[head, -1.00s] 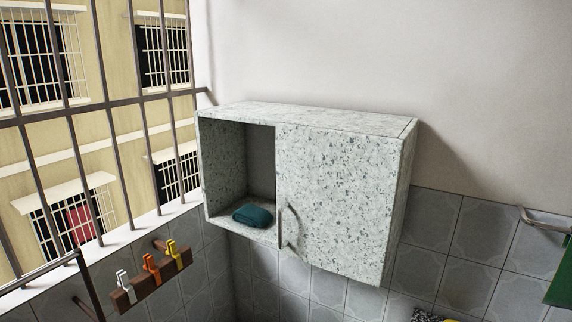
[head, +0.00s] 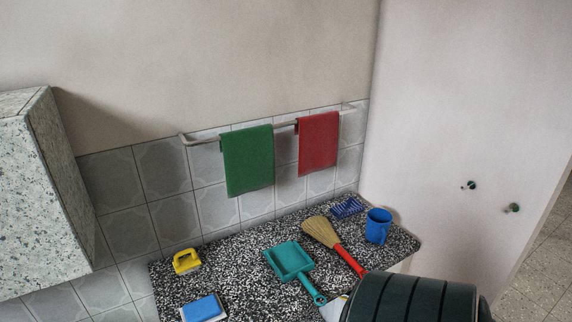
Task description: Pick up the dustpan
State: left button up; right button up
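The teal dustpan (head: 289,260) lies on the speckled black-and-white counter (head: 228,261). Its pan is toward the back left and its handle points toward the lower right, near a white item at the bottom edge. A hand brush (head: 322,232) with straw bristles and a red handle lies just right of it. Neither of my grippers shows in the head view.
A yellow-handled item (head: 187,262), a blue sponge-like block (head: 203,309), a blue brush (head: 347,208) and a blue mug (head: 378,226) are on the counter. A dark green ribbed cylinder (head: 415,300) blocks the front right. Green (head: 248,162) and red (head: 318,145) towels hang behind.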

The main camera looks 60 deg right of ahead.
aim_at(288, 260)
jog(key=z, duration=1.9)
